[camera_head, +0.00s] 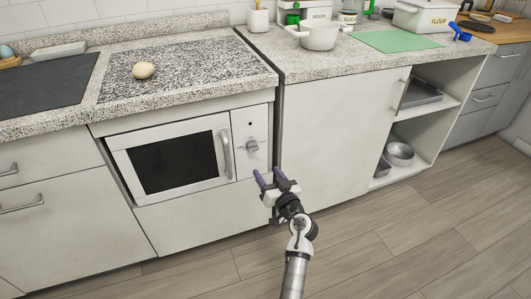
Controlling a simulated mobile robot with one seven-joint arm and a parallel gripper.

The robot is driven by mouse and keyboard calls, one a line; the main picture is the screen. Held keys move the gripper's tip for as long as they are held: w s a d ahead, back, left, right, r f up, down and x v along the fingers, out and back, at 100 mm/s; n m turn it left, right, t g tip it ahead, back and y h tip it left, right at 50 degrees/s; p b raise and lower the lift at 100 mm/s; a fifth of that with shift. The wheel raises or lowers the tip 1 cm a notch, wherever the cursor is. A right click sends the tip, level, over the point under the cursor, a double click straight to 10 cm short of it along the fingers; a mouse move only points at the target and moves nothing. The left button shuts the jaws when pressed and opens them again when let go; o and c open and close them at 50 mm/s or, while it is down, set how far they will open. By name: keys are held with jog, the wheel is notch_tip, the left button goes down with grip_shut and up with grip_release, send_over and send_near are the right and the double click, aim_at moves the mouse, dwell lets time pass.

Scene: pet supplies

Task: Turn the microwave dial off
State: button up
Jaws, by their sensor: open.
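The white microwave (180,160) is built into the cabinet below the counter, with a dark door window and a curved handle (226,152) at the door's right. Its grey dial (252,146) sits on the control panel right of the door. The dial's exact setting is too small to tell. My gripper (265,177) is open and empty. In the picture it is just below and slightly right of the dial, in front of the cabinet's lower edge. It appears apart from the dial.
A round cream object (143,70) lies on the speckled counter above the microwave. A white pot (319,34) and a green mat (397,41) are on the right counter. Open shelves with a metal bowl (399,153) are at right. The wooden floor (400,235) is clear.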

aim_at(255, 150)
jog(key=d+f+b+x, duration=0.1)
jog(key=b+x, duration=0.2)
jog(key=x, duration=1)
jog(key=shift+w+f, duration=0.3)
jog(key=shift+w, duration=0.1)
jog(key=c, duration=0.9)
jog(key=shift+c, duration=0.2)
jog(key=shift+d+r+p, duration=0.1)
jog(key=shift+r+p, duration=0.05)
jog(key=shift+p, duration=0.35)
